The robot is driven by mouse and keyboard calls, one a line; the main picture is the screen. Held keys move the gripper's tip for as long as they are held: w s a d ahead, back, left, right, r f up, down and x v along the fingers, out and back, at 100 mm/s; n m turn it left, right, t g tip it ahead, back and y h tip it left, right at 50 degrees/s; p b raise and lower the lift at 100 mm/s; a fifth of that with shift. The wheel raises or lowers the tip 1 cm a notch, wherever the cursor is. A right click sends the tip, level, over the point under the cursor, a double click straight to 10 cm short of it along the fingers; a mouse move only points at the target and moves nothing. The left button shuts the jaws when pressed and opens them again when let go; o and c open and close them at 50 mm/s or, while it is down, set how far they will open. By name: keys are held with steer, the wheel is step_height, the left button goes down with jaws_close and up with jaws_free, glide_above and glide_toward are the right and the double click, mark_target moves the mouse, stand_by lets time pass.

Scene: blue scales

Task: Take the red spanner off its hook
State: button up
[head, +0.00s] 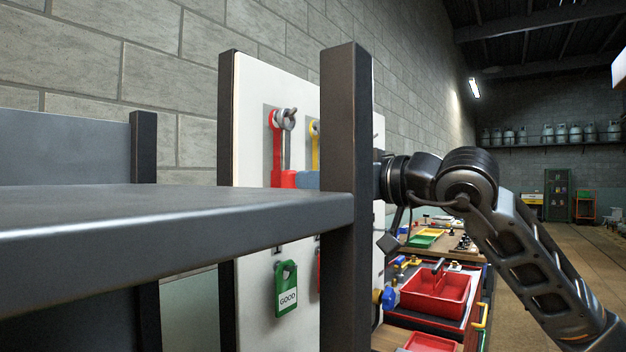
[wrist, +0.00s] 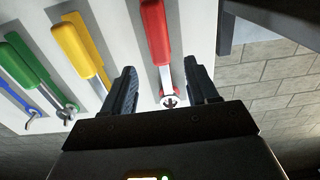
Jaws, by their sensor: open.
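The red spanner (wrist: 155,35) hangs on the pale board in the wrist view, its red handle towards the top of the picture and its grey ring end low, around a hook. In the head view a red-handled spanner (head: 283,179) hangs at the left of the board with its ring end up. My gripper (wrist: 161,88) is open, one finger on each side of the spanner's shaft and ring, with visible gaps; I cannot tell the depth between them. In the head view a dark post hides the gripper.
Yellow (wrist: 75,45), green (wrist: 25,60) and blue (wrist: 22,98) tools hang beside the red one. A dark post (head: 345,200) and shelf (head: 180,215) stand in front of the board (head: 250,130). A green tag (head: 286,288) hangs lower. A red tray (head: 435,295) sits at right.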

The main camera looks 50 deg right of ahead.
mark_target(291, 172)
steer(key=w+p, duration=0.1)
steer(key=w, duration=0.2)
steer(key=w+p, duration=0.1)
steer(key=w, duration=0.1)
steer(key=shift+w+a+r, duration=0.15)
steer(key=shift+w, duration=0.95)
jaws_close()
steer(key=shift+r, duration=0.55)
steer(key=shift+s, duration=0.15)
stand_by(0.6)
steer(key=s+b, duration=0.5)
steer(key=s, duration=0.2)
steer(key=shift+s+r, duration=0.15)
steer(key=shift+s, duration=0.25)
stand_by(1.2)
stand_by(0.3)
